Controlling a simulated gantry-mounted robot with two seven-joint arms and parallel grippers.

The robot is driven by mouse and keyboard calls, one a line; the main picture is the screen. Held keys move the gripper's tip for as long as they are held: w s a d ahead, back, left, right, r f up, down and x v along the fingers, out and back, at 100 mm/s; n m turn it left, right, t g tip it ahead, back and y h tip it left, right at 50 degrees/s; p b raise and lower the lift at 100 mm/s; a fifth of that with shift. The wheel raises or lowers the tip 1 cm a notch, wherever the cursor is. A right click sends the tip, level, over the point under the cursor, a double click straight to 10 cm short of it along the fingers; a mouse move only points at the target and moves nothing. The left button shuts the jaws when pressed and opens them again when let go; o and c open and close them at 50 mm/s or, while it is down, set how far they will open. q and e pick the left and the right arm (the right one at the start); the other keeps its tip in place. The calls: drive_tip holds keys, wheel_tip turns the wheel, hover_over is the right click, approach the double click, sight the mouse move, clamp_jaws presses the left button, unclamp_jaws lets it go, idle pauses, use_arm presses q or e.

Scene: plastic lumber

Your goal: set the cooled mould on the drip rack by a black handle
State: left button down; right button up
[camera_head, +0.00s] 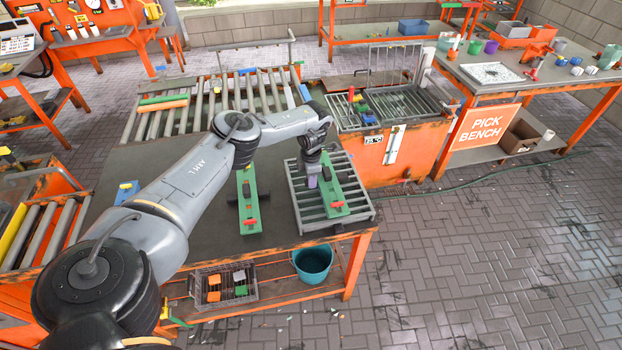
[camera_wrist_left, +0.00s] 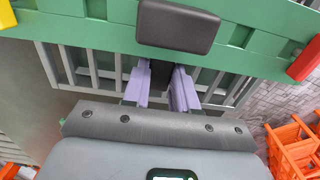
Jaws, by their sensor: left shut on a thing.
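My left gripper (camera_head: 312,180) is over the grey slatted drip rack (camera_head: 361,213) at the table's right end. The green body (camera_wrist_left: 90,40) spans the view above the rack slats (camera_wrist_left: 75,68). I cannot tell whether the mould touches the slats. My right gripper is not in view.
A second green mould (camera_head: 248,203) lies on the dark tabletop left of the rack. A blue item (camera_head: 127,191) lies farther left. An orange-sided tank (camera_head: 395,168) stands behind the rack. A teal bucket (camera_head: 313,264) and wire basket (camera_head: 224,298) sit below.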

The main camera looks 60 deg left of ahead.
use_arm(q)
drive_tip(key=shift+f, duration=0.15)
idle(0.8)
drive_tip(key=shift+f+b, duration=0.2)
drive_tip(key=shift+b, duration=0.1)
idle(0.3)
drive_tip(key=c, duration=0.8)
unclamp_jaws()
drive_tip(key=shift+a, duration=0.1)
drive_tip(key=o, duration=0.4)
wheel_tip(320, 180, up, 7)
drive_tip(key=p, duration=0.6)
